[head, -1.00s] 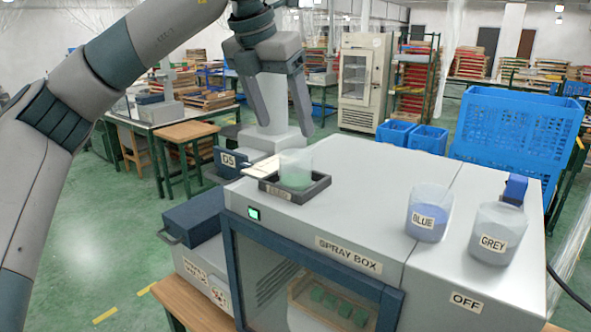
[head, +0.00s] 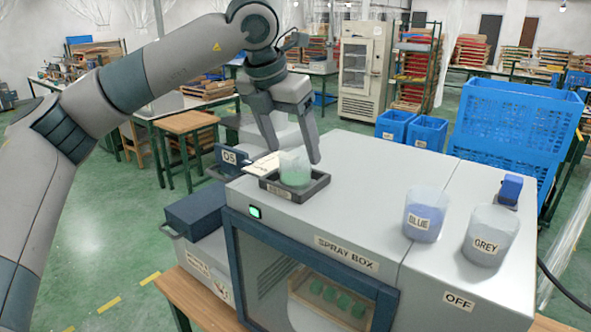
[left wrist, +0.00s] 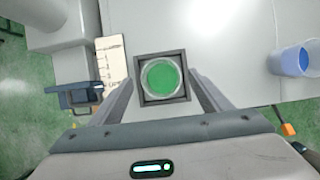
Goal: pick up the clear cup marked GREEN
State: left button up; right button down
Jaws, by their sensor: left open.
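The clear cup with green paint (head: 295,168) stands upright in a dark square holder (head: 312,188) on top of the spray box. The holder's front label is too small to read. In the left wrist view the cup (left wrist: 161,77) shows from above, inside the holder (left wrist: 163,98), in line with the gap between my fingers. My left gripper (head: 296,156) is open, with its fingers pointing down around and just above the cup's upper part; whether they touch it I cannot tell. My right gripper is not in view.
A BLUE cup (head: 424,214) and a GREY cup (head: 490,234) stand farther right on the spray box (head: 385,175). A pale card (head: 262,166) lies left of the holder. Blue crates (head: 515,130) stand behind right. The box top between holder and BLUE cup is clear.

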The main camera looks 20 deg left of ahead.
aim_at(296, 154)
pick_arm(q)
jog(key=p+x, duration=0.1)
jog(key=x, duration=0.1)
jog(key=shift+w+d+f, duration=0.1)
jog(key=shift+f, duration=0.25)
jog(key=shift+w+f, duration=0.1)
jog(key=shift+f, duration=0.2)
jog(key=shift+c, duration=0.7)
jog(key=c, duration=1.2)
jog(key=shift+r, duration=0.2)
